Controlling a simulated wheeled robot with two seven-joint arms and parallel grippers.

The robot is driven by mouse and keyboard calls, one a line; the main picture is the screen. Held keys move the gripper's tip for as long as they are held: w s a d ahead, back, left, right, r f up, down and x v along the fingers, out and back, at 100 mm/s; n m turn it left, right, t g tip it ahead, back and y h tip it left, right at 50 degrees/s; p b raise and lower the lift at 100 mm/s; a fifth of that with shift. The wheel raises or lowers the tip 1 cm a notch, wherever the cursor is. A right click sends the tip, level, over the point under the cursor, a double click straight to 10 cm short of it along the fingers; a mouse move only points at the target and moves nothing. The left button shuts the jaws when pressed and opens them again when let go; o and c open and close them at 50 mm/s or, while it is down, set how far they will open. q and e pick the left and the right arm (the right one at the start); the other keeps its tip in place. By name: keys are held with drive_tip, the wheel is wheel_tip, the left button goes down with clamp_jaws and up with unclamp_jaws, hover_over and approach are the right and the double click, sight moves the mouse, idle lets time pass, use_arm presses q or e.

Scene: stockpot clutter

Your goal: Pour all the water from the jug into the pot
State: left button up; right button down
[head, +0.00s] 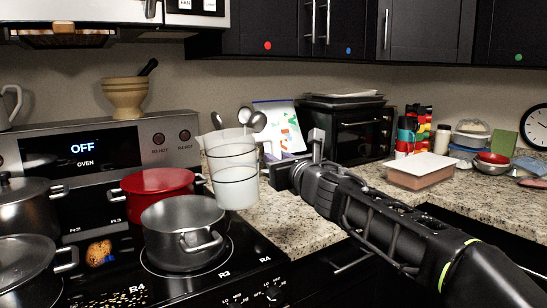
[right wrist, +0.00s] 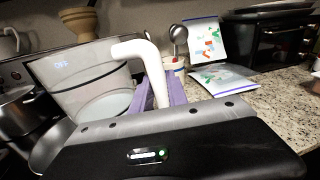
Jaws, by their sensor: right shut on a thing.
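The clear jug (head: 233,172) with dark bands hangs upright in the air beside the pot, at the stove's right edge. Pale liquid shows in its lower part. My right gripper (head: 275,176) is shut on its white handle; the handle (right wrist: 150,70) and the purple finger pads show in the right wrist view. An open steel pot (head: 183,232) stands on the front right burner, just left of and below the jug. Its inside looks grey, and I cannot tell if water is in it. My left gripper is not in view.
A red pot (head: 158,186) stands behind the steel pot. Lidded steel pots (head: 22,262) crowd the stove's left side. Ladles and a colourful bag (head: 277,125) stand behind the jug. A toaster oven (head: 350,133) and a food box (head: 420,170) are on the right counter.

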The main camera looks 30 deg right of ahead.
drive_tip(key=shift+r+p, duration=0.35)
drive_tip(key=shift+p, duration=0.05)
drive_tip(key=shift+s+d+r+n+p, duration=0.15)
drive_tip(key=shift+d+r+n+p, duration=0.15)
drive_tip(key=shift+r+n+p, duration=0.8)
drive_tip(key=shift+d+r+n+g+p, duration=0.15)
drive_tip(key=shift+r+n+g+p, duration=0.25)
drive_tip(key=shift+p, duration=1.45)
drive_tip(key=shift+r+n+p, duration=1)
drive_tip(key=shift+r+p, duration=0.15)
drive_tip(key=shift+p, duration=1.05)
drive_tip(key=shift+a+r+n+g+h+p, duration=0.3)
drive_tip(key=shift+a+r+n+p, duration=0.45)
drive_tip(key=shift+p, duration=0.9)
drive_tip(key=shift+w+a+r+n+h+p, duration=0.15)
drive_tip(key=shift+w+a+n+p, duration=0.15)
drive_tip(key=shift+n+p, duration=0.5)
drive_tip(key=shift+w+a+r+n+h+p, duration=0.15)
drive_tip(key=shift+a+n+p, duration=0.25)
drive_tip(key=shift+p, duration=0.7)
drive_tip(key=shift+g, duration=0.3)
